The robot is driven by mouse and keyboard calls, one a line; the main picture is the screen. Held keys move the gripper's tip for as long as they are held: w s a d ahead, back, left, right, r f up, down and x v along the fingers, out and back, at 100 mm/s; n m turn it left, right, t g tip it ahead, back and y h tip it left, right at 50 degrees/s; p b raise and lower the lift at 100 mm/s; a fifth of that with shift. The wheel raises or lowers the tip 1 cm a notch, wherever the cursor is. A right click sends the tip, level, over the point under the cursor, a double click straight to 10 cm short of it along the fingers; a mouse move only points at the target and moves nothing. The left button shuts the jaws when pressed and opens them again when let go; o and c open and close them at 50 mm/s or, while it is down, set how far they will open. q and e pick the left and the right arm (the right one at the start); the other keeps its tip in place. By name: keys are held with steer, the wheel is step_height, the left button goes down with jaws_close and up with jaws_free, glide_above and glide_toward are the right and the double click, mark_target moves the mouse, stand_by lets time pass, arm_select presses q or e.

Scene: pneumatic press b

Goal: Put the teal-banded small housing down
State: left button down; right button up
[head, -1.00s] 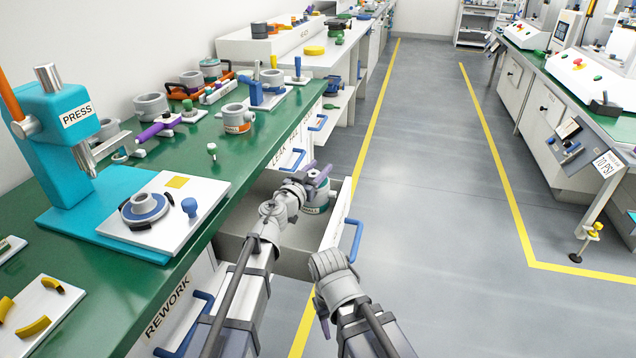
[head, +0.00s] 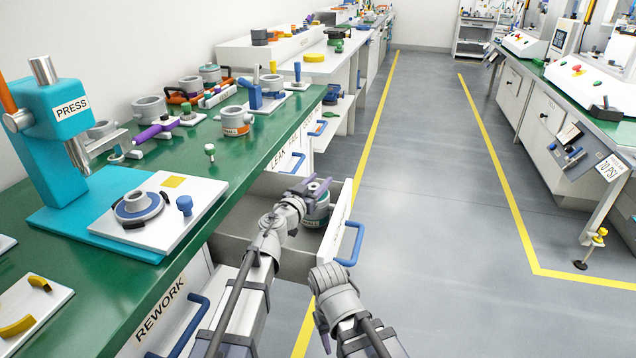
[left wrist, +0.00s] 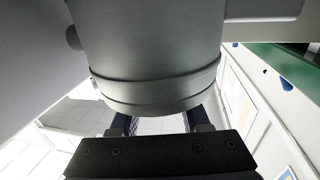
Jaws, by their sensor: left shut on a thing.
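The teal-banded small housing (head: 317,212) is a grey cylinder with a teal band and a label, partly hidden behind my left gripper (head: 314,187). That gripper is shut on it and holds it within the open drawer (head: 283,258). I cannot tell whether the housing touches the drawer floor. In the left wrist view the housing (left wrist: 150,50) fills the top middle as a large grey body with a raised ring, close to the gripper's dark base. My right gripper (head: 325,338) hangs low at the bottom centre, mostly hidden by its own wrist.
The drawer has a blue handle (head: 351,245) and sits under the green bench (head: 215,200). On the bench stand a teal press (head: 62,150), a white plate with a ringed part (head: 138,208) and an orange-banded small housing (head: 236,121). The aisle to the right is clear.

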arm_select(q)
steer(key=shift+s+f, duration=0.1)
steer(key=shift+s, duration=0.05)
steer(key=shift+c, duration=1.9)
jaws_free()
steer(key=shift+s+f, duration=0.1)
steer(key=shift+a+r+p, duration=0.1)
steer(key=shift+r+p, duration=0.55)
steer(key=shift+p, duration=0.1)
steer(key=v, duration=0.7)
steer(key=shift+a, duration=0.1)
